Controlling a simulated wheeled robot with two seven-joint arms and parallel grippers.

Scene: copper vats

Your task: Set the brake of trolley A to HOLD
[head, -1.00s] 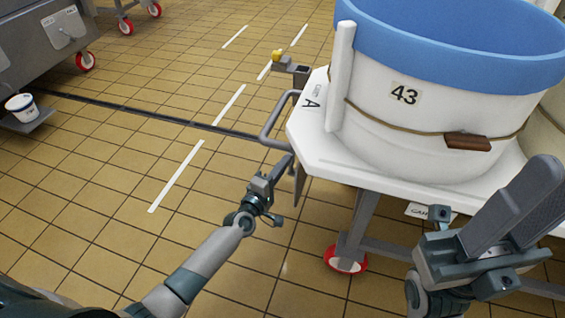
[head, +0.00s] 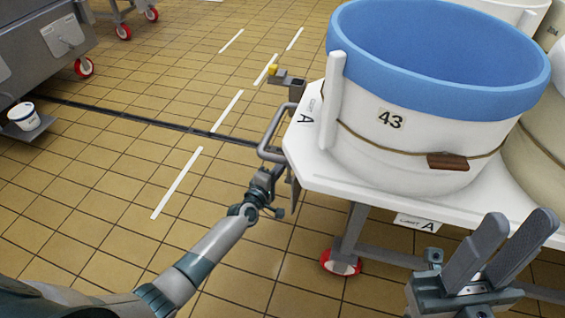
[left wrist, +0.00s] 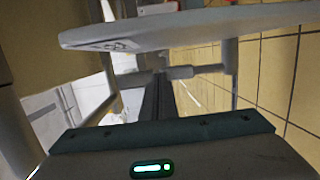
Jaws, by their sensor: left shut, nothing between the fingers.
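Trolley A (head: 310,150) is a white-topped cart marked A, with a grey tubular handle (head: 265,150) at its left end. A grey bracket with a yellow knob (head: 272,69) sticks out at its far left corner; I cannot tell whether this is the brake or how it is set. My left gripper (head: 284,168) is shut and empty, beside the handle, low at the trolley's left end. In the left wrist view the dark fingers (left wrist: 158,98) point under the white top's edge (left wrist: 190,28), towards grey bars (left wrist: 180,73). My right gripper (head: 520,226) is open and empty in front of the trolley.
A white tub with a blue rim (head: 440,95), numbered 43, stands on trolley A. A red-wheeled caster (head: 340,262) is below. A grey machine (head: 45,45) and a small white bucket (head: 24,116) are at the left. The tiled floor between is clear.

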